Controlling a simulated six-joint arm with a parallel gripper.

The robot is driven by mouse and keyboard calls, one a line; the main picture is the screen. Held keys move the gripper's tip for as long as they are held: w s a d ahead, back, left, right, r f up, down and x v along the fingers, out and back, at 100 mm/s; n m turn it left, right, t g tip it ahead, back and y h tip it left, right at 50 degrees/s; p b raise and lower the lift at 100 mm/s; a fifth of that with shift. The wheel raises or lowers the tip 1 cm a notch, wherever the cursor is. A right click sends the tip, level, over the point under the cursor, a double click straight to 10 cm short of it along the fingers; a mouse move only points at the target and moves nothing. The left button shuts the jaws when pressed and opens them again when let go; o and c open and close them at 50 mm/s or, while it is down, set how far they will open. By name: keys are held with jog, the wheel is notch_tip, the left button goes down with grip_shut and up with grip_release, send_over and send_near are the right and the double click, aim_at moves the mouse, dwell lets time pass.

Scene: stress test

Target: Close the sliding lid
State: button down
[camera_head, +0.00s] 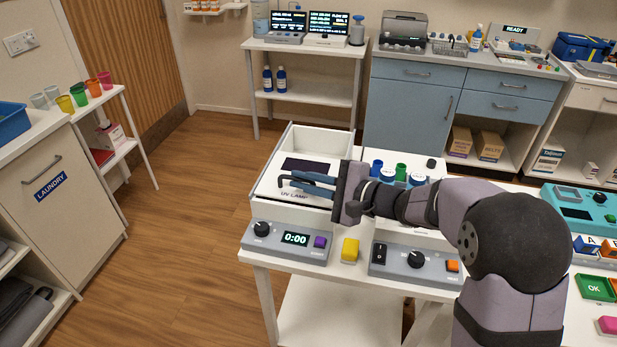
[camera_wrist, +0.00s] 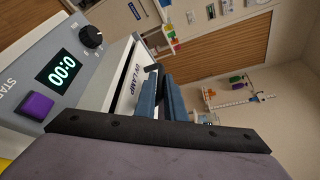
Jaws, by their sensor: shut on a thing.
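The white UV lamp box (camera_head: 284,140) stands at the left end of the white table. Its pale lid (camera_head: 265,188) carries the words UV LAMP and a dark panel (camera_head: 305,167). White walls rise around and behind the lid; I cannot tell how far the lid is slid. My gripper (camera_head: 305,184) reaches in from the right, low over the lid. Its blue fingers are shut on a dark handle (camera_head: 284,181) at the lid. In the wrist view the fingers (camera_wrist: 165,95) lie close together at the dark handle (camera_wrist: 152,69), beside the lettering, and partly hide the lid.
The box's front panel has a knob (camera_head: 262,229), a 0:00 display (camera_head: 295,239) and a purple button (camera_head: 320,242). A yellow block (camera_head: 350,250) and a second grey control panel (camera_head: 415,262) stand to the right. Blue and green containers (camera_head: 401,172) stand behind my arm. Floor left of the table is clear.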

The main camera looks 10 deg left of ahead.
jog(key=shift+s, duration=0.95)
jog(key=c, duration=2.1)
grip_release()
jog(key=shift+s, duration=0.1)
jog(key=shift+d+b, duration=0.1)
jog(key=shift+b, duration=0.2)
jog(key=shift+d, duration=0.3)
jog(key=shift+b+v, duration=0.85)
jog(key=shift+v, duration=2.45)
